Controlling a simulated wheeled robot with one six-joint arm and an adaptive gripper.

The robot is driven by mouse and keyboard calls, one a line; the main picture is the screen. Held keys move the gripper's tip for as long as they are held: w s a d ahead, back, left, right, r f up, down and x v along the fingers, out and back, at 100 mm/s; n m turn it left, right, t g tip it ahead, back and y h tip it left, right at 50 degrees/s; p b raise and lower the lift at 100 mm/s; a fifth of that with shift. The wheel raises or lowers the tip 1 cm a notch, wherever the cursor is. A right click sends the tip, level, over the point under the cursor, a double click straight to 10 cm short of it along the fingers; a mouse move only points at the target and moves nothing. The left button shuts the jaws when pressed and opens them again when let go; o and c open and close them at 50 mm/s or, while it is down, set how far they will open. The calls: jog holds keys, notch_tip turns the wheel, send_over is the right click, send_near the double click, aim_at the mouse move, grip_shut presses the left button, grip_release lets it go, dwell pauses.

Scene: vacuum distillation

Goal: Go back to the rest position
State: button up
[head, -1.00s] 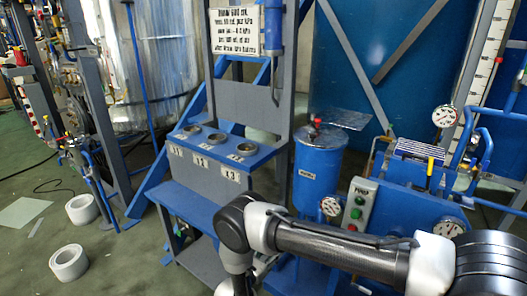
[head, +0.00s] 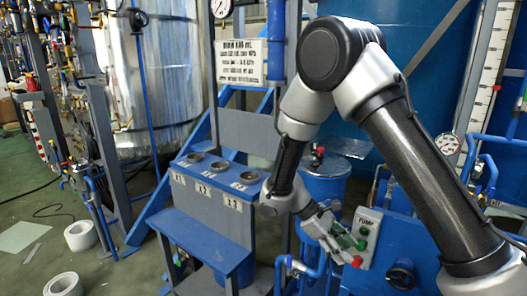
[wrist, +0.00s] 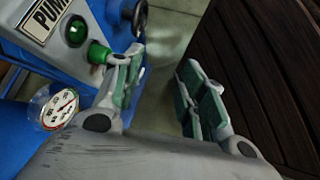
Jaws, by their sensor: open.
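My gripper (head: 338,240) hangs at the end of my raised, bent arm in the head view, in front of the grey pump control box (head: 369,222). In the wrist view my gripper (wrist: 162,88) shows its two green-padded fingers well apart, with nothing between them. The box's PUMP plate (wrist: 43,18), a green lamp (wrist: 75,31) and a green button (wrist: 97,52) lie to the left of the fingers. The left finger overlaps the button's edge in the picture; I cannot tell whether they touch. My gripper partly hides the box in the head view.
A pressure gauge (wrist: 60,108) is close to the left finger. The blue tank (head: 325,188) stands behind my arm. A blue stand (head: 205,200) with three cups is left of it. White rolls (head: 81,236) lie on the floor at left. Dark slats (wrist: 270,70) fill the wrist view's right.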

jog(key=s+d+r+m+t+y, duration=0.2)
jog(key=s+d+r+m+y, duration=0.1)
jog(key=r, duration=0.6)
jog(key=s+d+r+m+t+y, duration=0.3)
jog(key=s+d+r+m, duration=0.1)
jog(key=s+d+r, duration=0.2)
jog(key=s+d+r+m+t+y, duration=0.2)
jog(key=s+d+r+m, duration=0.2)
jog(key=s+r, duration=0.3)
notch_tip(320, 180, up, 5)
jog(key=shift+d+f+m+t+y, duration=0.2)
jog(key=shift+d+m+t+y, duration=0.15)
jog(key=shift+d, duration=0.25)
